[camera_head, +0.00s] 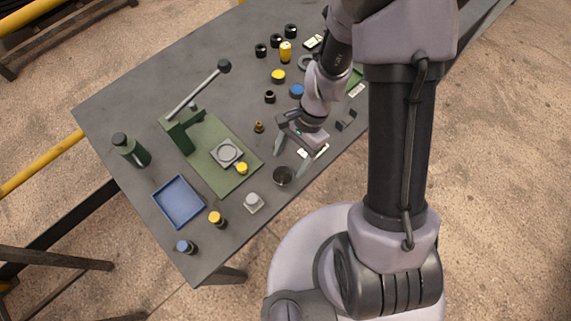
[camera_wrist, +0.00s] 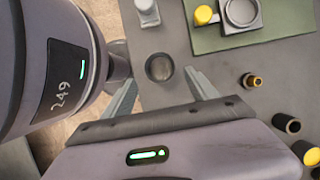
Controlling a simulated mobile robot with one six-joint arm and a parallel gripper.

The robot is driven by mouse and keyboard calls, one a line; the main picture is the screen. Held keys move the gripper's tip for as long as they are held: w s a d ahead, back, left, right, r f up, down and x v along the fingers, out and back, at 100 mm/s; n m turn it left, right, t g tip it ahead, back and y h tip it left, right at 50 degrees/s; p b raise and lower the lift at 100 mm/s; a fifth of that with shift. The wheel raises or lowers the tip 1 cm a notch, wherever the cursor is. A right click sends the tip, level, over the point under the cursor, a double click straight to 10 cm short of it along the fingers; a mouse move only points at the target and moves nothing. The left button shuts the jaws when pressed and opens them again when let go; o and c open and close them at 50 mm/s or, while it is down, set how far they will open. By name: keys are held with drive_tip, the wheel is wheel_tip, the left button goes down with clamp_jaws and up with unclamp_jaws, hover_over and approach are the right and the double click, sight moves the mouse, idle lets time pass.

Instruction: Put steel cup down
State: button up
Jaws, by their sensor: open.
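The steel cup (camera_head: 282,176) is a small dark round cup on the grey table, near its front edge. In the wrist view the cup (camera_wrist: 159,67) shows from above as a grey disc with a darker rim, just beyond and between my fingertips. My gripper (camera_head: 289,165) is open, its two fingers spread wide on either side of the cup's line. In the wrist view my gripper (camera_wrist: 161,84) has a clear gap between its fingers and holds nothing. No finger visibly touches the cup. The exact height of the fingertips over the table is hard to tell.
A green base plate (camera_head: 205,166) with a lever press stands left of the cup. A small brass part (camera_head: 259,127) and several black and yellow pieces lie farther back.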

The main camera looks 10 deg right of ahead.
wheel_tip(320, 180, up, 15)
drive_tip(key=w+d+n+t+p, duration=0.2)
drive_tip(key=s+r+n+t, duration=0.2)
drive_tip(key=s+r+t, duration=0.1)
drive_tip(key=r, duration=0.5)
drive_tip(key=s+r+n+t+h, duration=0.1)
drive_tip(key=s+r+n+t, duration=0.1)
drive_tip(key=s+r, duration=0.4)
wheel_tip(320, 180, up, 2)
drive_tip(key=shift+d+r+n+t+h, duration=0.2)
drive_tip(key=shift+d+n+t+h, duration=0.15)
drive_tip(key=shift+t, duration=0.25)
